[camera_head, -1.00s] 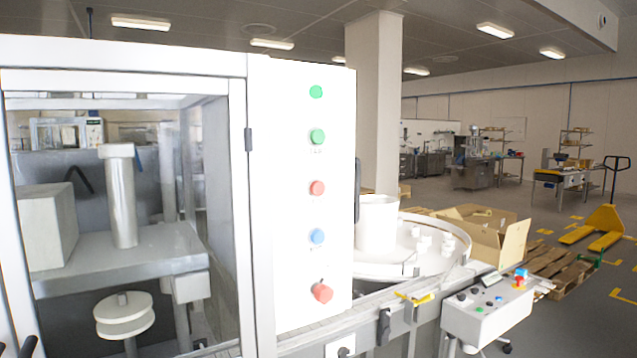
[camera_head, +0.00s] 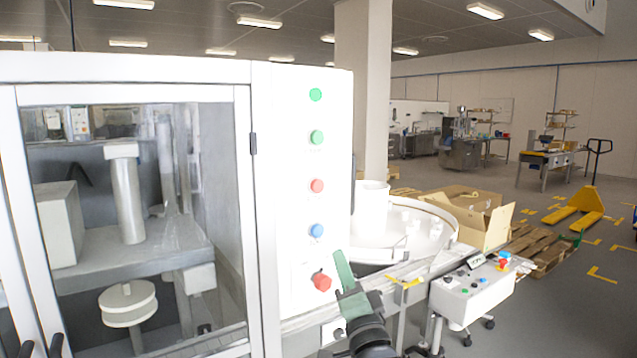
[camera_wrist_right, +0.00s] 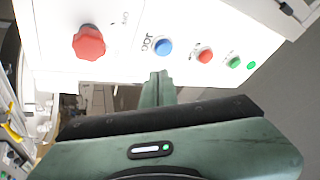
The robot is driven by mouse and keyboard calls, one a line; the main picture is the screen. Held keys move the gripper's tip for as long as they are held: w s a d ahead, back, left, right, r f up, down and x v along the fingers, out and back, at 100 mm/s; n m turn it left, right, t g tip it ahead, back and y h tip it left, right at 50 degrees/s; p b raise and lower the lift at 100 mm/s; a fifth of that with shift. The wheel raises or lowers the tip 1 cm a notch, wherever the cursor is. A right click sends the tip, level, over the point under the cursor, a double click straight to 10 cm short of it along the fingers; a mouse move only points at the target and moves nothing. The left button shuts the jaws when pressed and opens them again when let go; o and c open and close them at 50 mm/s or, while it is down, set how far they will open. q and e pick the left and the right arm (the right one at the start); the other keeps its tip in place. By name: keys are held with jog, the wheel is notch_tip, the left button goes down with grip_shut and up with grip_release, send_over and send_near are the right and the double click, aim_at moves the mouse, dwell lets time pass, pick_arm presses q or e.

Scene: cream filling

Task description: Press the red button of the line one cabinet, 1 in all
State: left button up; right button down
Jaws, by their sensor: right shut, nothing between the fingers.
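The white cabinet (camera_head: 287,120) has a column of buttons on its front panel: two green, a round red button (camera_head: 317,186), a blue button (camera_head: 316,231) and a larger faceted red knob (camera_head: 321,281) lowest. The wrist view also shows the red button (camera_wrist_right: 205,56), the blue button (camera_wrist_right: 163,47) and the red knob (camera_wrist_right: 89,42). My right gripper (camera_head: 343,258) is shut and empty, its green fingers just right of the red knob and below the blue button. In the wrist view its fingertips (camera_wrist_right: 159,74) point toward the panel below the blue button. My left gripper is not in view.
A glass-fronted chamber (camera_head: 130,220) fills the left of the cabinet. A round turntable (camera_head: 430,235) with white containers stands to the right, with a small control box (camera_head: 470,290) carrying several buttons in front of it. A cardboard box (camera_head: 485,220) and pallet (camera_head: 545,247) lie beyond.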

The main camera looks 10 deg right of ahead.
aim_at(317, 186)
jog(key=s+d+r+m+t+h, duration=0.1)
jog(key=s+r+m+t, duration=0.2)
jog(key=r, duration=1)
jog(key=shift+s+d+m+h+p, duration=0.25)
jog(key=shift+s+h+p, duration=0.2)
jog(key=shift+s, duration=0.3)
jog(key=shift+w+a, duration=0.1)
jog(key=shift+w+a+b, duration=0.25)
jog(key=shift+w+a, duration=0.25)
jog(key=shift+w, duration=0.85)
jog(key=shift+w+a+b, duration=0.25)
jog(key=shift+w+a, duration=0.2)
jog(key=shift+w, duration=0.9)
jog(key=shift+w+a+b, duration=0.25)
jog(key=shift+w+a, duration=0.25)
jog(key=shift+w, duration=0.85)
jog(key=shift+w, duration=0.2)
jog(key=shift+w+a, duration=0.15)
jog(key=shift+w, duration=0.05)
jog(key=shift+w+a, duration=0.15)
jog(key=shift+w, duration=0.25)
jog(key=shift+s, duration=0.1)
jog(key=shift+s+d, duration=0.3)
jog(key=shift+s, duration=0.4)
